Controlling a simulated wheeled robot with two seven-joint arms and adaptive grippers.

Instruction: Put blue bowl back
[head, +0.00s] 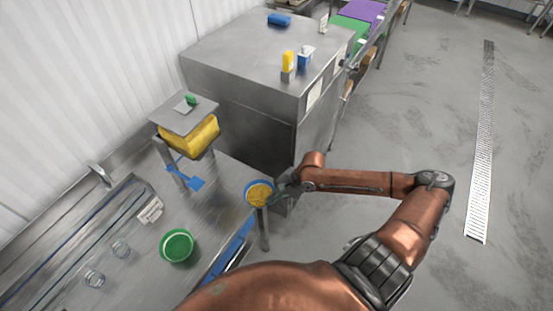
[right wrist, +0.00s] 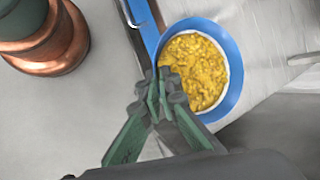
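The blue bowl (head: 248,187) holds yellow grainy food and sits in the middle of the head view, beside the counter's right edge. In the right wrist view the blue bowl (right wrist: 235,70) shows its wide blue rim and pale inner wall around the yellow food. My right gripper (head: 272,198) is at the bowl's right side. In the right wrist view my right gripper (right wrist: 163,92) has its fingertips brought together at the rim, which appears pinched between them. Whether the bowl rests on anything is hidden. My left gripper is not in view.
A green bowl (head: 178,246) and small glass jars (head: 121,249) stand on the metal counter (head: 215,215). A grey post (head: 264,232) stands below the blue bowl. A large steel cabinet (head: 240,110) is behind.

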